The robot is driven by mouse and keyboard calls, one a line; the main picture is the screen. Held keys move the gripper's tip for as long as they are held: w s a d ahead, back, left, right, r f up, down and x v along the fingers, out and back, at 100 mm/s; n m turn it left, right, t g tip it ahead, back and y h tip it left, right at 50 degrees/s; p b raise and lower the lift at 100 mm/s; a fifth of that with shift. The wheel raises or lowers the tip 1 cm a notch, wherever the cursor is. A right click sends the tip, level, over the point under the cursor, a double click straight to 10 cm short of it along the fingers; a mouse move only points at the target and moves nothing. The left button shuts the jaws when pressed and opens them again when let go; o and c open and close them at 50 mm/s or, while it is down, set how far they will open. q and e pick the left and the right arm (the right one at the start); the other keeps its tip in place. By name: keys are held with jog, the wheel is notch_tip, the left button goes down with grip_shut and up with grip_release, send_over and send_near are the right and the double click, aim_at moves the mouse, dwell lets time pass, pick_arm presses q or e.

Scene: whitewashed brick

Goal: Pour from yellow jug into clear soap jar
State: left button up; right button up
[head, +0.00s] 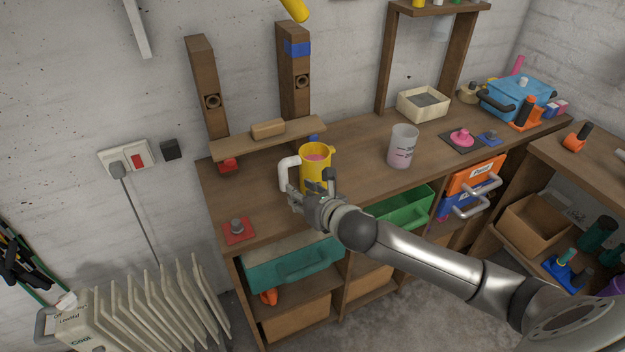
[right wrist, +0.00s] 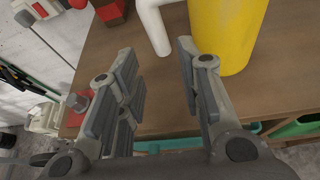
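The yellow jug (head: 322,172) stands upright on the wooden workbench, with pink contents at its mouth and a white handle (head: 287,172) on its left side. In the right wrist view the yellow jug (right wrist: 228,35) and its white handle (right wrist: 154,28) are just ahead of the fingertips. My right gripper (head: 311,188) is at the near side of the jug, low by the handle. Its fingers (right wrist: 158,58) are apart with nothing between them. The clear soap jar (head: 403,146) stands upright to the right, frosted, with some pinkish content low down. My left gripper is not in view.
A wooden shelf (head: 268,137) on posts stands behind the jug. A cream box (head: 423,104), a blue container (head: 516,97) and a pink item on a dark pad (head: 461,138) lie further right. A red block with a knob (head: 239,231) is at the front left. The bench between jug and jar is clear.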

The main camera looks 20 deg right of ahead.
aim_at(286, 181)
jog(key=shift+n, duration=0.5)
jog(key=shift+r+p+x, duration=0.15)
jog(key=shift+r+x, duration=0.05)
jog(key=shift+x, duration=1.3)
jog(key=shift+r+p+x, duration=0.15)
jog(key=shift+r+x, duration=0.1)
jog(key=shift+x, duration=1.2)
jog(key=shift+p+x, duration=0.45)
jog(key=shift+x, duration=2.25)
jog(key=shift+f, duration=0.1)
grip_shut()
